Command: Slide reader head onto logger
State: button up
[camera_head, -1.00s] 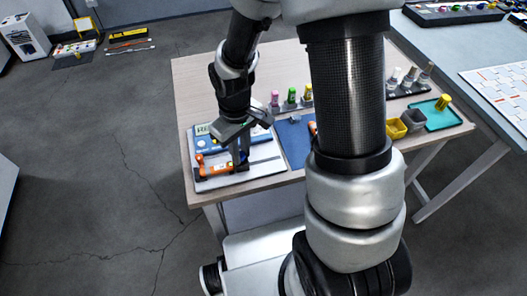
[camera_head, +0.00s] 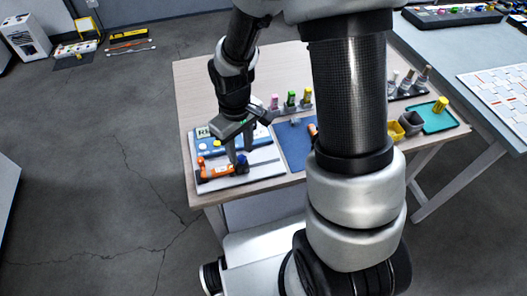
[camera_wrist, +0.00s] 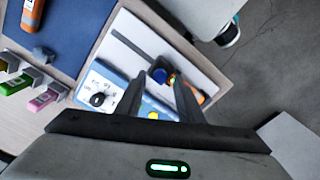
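An orange cylinder (camera_head: 216,172), which looks like the logger, lies in a black holder on the front of a pale board (camera_head: 262,171). A dark blue piece (camera_head: 241,161), which looks like the reader head, is at its right end; I cannot tell how far the two are joined. In the wrist view the blue piece (camera_wrist: 160,75) shows between my fingertips and beyond them, with part of the orange cylinder (camera_wrist: 201,98) behind one finger. My gripper (camera_head: 240,156) is open and empty, just above the blue piece; it also shows in the wrist view (camera_wrist: 158,82).
A blue meter with a display (camera_head: 203,132) stands on the board behind the cylinder. A blue mat (camera_head: 292,145) lies to the right, with another orange item (camera_head: 313,133). A teal tray (camera_head: 440,118) sits far right. The table's back left is clear.

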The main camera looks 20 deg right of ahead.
jog(key=shift+r+p, duration=1.75)
jog(key=shift+r, duration=0.6)
jog(key=s+d+r+m+t+p, duration=0.1)
jog(key=d+r+p, duration=0.15)
jog(key=r, duration=0.65)
jog(key=s+d+r+m+t+p, duration=0.1)
jog(key=r+p, duration=0.2)
jog(key=r, duration=0.7)
jog(key=s+d+r+m+t+p, duration=0.1)
jog(key=s+r+m+p, duration=0.1)
jog(key=s+r, duration=0.3)
jog(key=s+d+r+m+t+p, duration=0.2)
jog(key=s+r+p, duration=0.1)
jog(key=r, duration=0.9)
jog(key=shift+s+r+t, duration=0.15)
jog(key=shift+s+t, duration=0.15)
jog(key=shift+s, duration=0.6)
